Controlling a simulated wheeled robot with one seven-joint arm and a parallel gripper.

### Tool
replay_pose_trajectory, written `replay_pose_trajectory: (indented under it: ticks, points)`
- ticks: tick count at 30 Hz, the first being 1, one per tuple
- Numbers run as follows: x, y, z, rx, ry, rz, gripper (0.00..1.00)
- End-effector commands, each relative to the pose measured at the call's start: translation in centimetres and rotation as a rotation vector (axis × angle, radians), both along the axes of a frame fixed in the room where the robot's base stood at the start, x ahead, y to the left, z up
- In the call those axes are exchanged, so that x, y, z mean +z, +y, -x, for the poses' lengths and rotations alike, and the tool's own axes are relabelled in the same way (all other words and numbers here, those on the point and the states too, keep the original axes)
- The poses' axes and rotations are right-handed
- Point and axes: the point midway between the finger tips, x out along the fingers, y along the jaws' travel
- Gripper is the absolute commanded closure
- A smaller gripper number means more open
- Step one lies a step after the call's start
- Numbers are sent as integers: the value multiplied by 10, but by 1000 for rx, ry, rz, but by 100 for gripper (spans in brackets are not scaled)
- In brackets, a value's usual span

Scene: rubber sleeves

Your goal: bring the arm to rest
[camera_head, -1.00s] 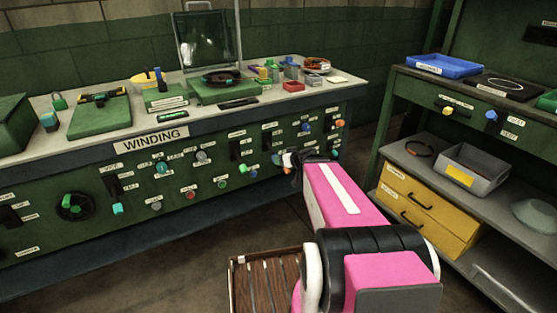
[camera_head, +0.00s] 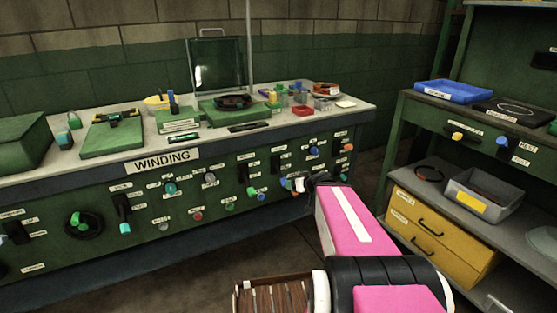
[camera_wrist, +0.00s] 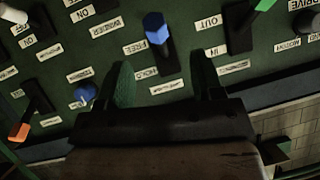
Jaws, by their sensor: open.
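My pink arm reaches forward from the lower right of the head view toward the green WINDING panel (camera_head: 163,156). My gripper shows in the wrist view (camera_wrist: 163,85), with its two green-padded fingers spread apart and nothing between them. The fingers face the panel front. A blue-capped lever (camera_wrist: 157,30) on the panel stands just beyond the gap between the fingers. I cannot tell how far the fingertips are from it. In the head view the gripper is mostly hidden behind the end of my arm.
A green-framed shelf unit on the right holds a blue tray (camera_head: 449,92), a grey bin (camera_head: 497,201) and yellow drawers (camera_head: 425,239). A wooden slatted crate (camera_head: 240,300) is beside my arm at the bottom. Panel knobs and levers stick out near the gripper.

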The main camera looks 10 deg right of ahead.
Motion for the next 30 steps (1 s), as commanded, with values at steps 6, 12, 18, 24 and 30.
replay_pose_trajectory:
  ticks: [6,12,18,24,30]
  points:
    - [-24,34,25,78,216,-2,39]
    - [-55,56,66,71,546,66,39]
    - [-76,51,106,-81,844,213,39]
    - [-80,40,126,-234,976,322,39]
    - [-80,36,129,-275,998,347,39]
